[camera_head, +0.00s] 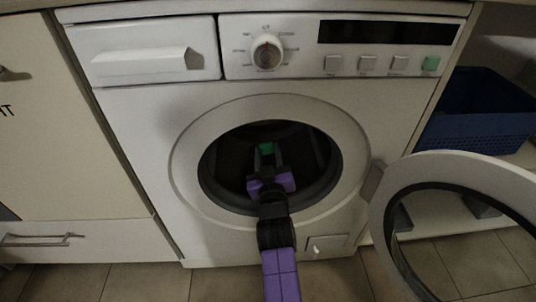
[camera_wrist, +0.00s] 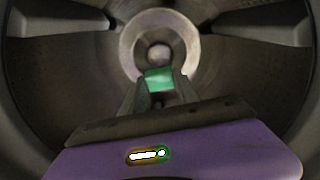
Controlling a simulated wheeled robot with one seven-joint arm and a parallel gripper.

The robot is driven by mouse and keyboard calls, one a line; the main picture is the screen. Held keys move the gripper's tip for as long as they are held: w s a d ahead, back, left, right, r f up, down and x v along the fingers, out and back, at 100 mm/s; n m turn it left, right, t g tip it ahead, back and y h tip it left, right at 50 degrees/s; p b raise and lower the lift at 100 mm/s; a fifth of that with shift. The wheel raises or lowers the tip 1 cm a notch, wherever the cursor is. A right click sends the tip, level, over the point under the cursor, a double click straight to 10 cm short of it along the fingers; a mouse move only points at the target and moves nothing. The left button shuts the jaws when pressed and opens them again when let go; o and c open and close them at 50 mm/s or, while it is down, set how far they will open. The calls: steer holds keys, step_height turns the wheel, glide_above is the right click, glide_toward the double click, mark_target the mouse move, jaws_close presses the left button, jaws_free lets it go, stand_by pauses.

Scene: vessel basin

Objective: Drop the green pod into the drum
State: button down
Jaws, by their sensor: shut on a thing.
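The green pod (camera_wrist: 159,80) is between the fingertips of my gripper (camera_wrist: 158,92), which is shut on it. In the head view the pod (camera_head: 266,149) shows as a small green patch inside the round opening of the washing machine (camera_head: 150,115). My gripper (camera_head: 266,158) reaches in through the open doorway. The dark metal drum (camera_wrist: 60,75) surrounds the pod in the wrist view, with its round hub behind. The drum floor under the gripper is mostly hidden.
The round door (camera_head: 405,167) stands open at the right. A blue basket (camera_head: 480,110) sits on a shelf beyond it. A cabinet (camera_head: 60,110) stands at the left.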

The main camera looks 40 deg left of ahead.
steer(key=c, duration=0.8)
jaws_free()
steer(key=shift+c, duration=0.2)
steer(key=p+v, duration=0.4)
steer(key=v, duration=0.3)
steer(key=shift+s+d, duration=0.25)
steer(key=shift+s, duration=0.05)
